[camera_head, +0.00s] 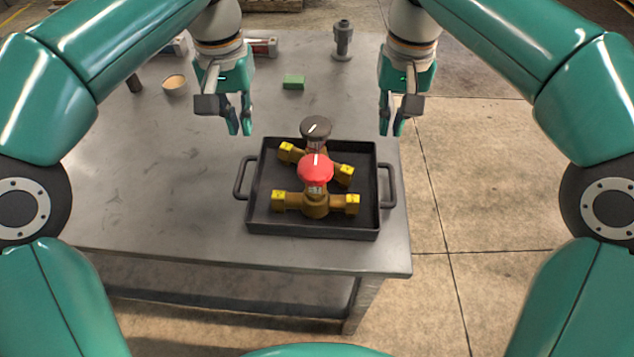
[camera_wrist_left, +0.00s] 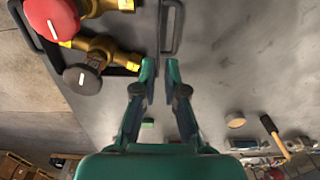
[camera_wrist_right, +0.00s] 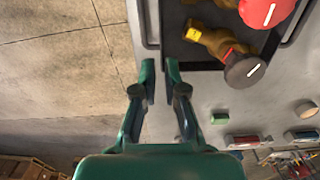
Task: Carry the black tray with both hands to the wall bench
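The black tray (camera_head: 320,231) lies flat on the grey metal table, near its front right corner. It holds two brass valves, one with a red knob (camera_head: 315,169) in front and one with a dark knob (camera_head: 316,128) behind. My left gripper (camera_head: 240,130) is open and empty, above and behind the tray's left handle (camera_head: 241,178); that handle lies ahead of its fingertips in the left wrist view (camera_wrist_left: 171,28). My right gripper (camera_head: 391,130) is open and empty, above and behind the right handle (camera_head: 389,186), which also shows in the right wrist view (camera_wrist_right: 149,25).
The grey table (camera_head: 170,190) is clear left of the tray. Behind stand a green block (camera_head: 293,82), a grey metal post (camera_head: 343,40) and a round tan-topped item (camera_head: 174,83). Concrete floor (camera_head: 490,180) is open to the right. I cannot make out the wall bench.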

